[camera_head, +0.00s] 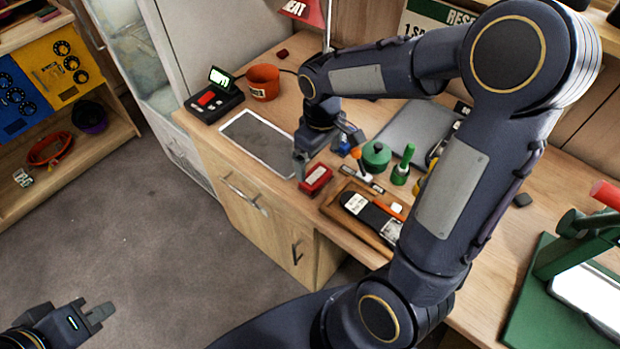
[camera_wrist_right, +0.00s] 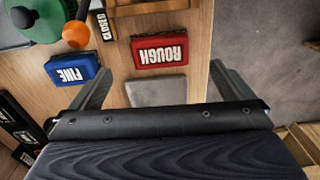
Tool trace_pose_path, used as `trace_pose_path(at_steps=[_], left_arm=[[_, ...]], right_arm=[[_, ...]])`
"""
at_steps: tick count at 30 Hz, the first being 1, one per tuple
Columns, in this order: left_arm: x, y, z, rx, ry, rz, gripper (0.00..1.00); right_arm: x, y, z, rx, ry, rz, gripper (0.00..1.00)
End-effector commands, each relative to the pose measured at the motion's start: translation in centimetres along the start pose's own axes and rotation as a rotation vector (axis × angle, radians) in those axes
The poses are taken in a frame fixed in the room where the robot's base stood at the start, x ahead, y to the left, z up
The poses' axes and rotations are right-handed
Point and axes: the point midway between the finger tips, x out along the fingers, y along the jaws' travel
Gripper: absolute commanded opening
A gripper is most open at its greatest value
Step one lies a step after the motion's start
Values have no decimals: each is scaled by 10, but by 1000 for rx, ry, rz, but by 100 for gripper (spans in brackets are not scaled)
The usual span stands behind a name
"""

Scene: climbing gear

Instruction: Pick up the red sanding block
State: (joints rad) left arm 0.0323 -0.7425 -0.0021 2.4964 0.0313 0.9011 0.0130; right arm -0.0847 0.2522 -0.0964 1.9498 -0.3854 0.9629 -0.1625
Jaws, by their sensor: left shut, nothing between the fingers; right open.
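The red sanding block (camera_head: 315,179) lies on the wooden workbench near its front edge. In the right wrist view the red block (camera_wrist_right: 159,50) bears the word ROUGH and lies beyond the fingertips, roughly between their lines. My right gripper (camera_head: 328,152) is open, pointing down over the bench just behind the red block, with nothing between its fingers. Its two fingers also show in the wrist view (camera_wrist_right: 163,85). My left gripper (camera_head: 96,315) is shut and empty at the lower left, over the floor.
A blue block (camera_wrist_right: 72,68) marked FINE lies beside the red one. A green round object (camera_head: 376,156), an orange-topped tool and a wooden tray (camera_head: 329,206) stand close by. A white-framed panel (camera_head: 258,142) lies left. An orange pot (camera_head: 263,82) stands behind.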

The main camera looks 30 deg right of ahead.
Motion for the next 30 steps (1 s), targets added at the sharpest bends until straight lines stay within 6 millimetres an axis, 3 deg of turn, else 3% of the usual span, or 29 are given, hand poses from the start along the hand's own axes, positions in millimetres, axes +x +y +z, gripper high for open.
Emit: trace_pose_path(at_steps=[11, 21, 30], left_arm=[[-1, 1, -1, 0, 0, 0, 0], [-9, 4, -4, 0, 0, 0, 0], [-9, 4, -4, 0, 0, 0, 0]], right_arm=[[32, 2, -3, -15, -19, 7, 100], [78, 1, -4, -15, -18, 6, 100], [84, 2, -4, -14, -14, 7, 100]])
